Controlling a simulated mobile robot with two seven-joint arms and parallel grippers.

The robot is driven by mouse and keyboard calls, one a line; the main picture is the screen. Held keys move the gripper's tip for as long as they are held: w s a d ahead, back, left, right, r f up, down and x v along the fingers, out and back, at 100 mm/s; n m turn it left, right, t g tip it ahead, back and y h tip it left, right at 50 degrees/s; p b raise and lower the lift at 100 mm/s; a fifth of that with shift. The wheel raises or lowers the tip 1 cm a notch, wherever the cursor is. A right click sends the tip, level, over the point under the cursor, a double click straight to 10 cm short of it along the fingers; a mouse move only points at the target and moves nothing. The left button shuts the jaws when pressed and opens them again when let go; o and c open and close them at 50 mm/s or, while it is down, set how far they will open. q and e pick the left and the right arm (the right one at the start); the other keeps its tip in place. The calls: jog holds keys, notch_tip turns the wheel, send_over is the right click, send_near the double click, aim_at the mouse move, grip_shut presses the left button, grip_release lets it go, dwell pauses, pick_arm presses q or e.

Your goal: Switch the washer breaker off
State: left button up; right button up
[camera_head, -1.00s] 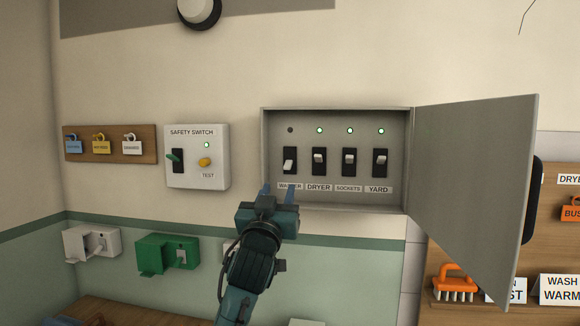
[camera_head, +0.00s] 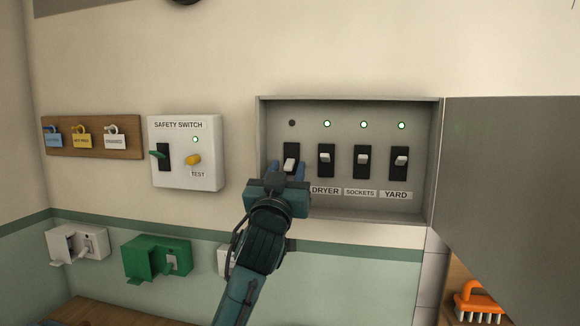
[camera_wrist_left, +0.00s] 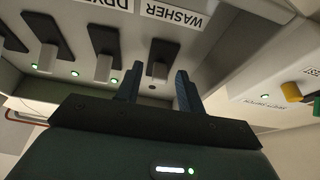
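The washer breaker (camera_head: 290,156) is the leftmost switch in the open grey breaker box. Its white lever is down, lower than the other levers, and the lamp above it is dark. In the wrist view the washer breaker (camera_wrist_left: 160,62) shows upside down beside its readable WASHER label (camera_wrist_left: 178,13). My left gripper (camera_head: 288,171) is at the lower part of this breaker, fingers apart and empty, one to each side of it. I cannot tell whether it touches the lever. It hides the washer label in the head view. My right gripper is not in view.
Dryer (camera_head: 326,160), sockets (camera_head: 363,162) and yard (camera_head: 400,162) breakers have raised levers and green lamps. The box door (camera_head: 510,175) stands open to the right. A safety switch box (camera_head: 208,155) is on the wall to the left. Covered outlets (camera_head: 150,258) sit below.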

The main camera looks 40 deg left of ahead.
pick_arm(q)
jog(key=shift+w, duration=0.1)
jog(key=shift+c, duration=0.4)
grip_shut()
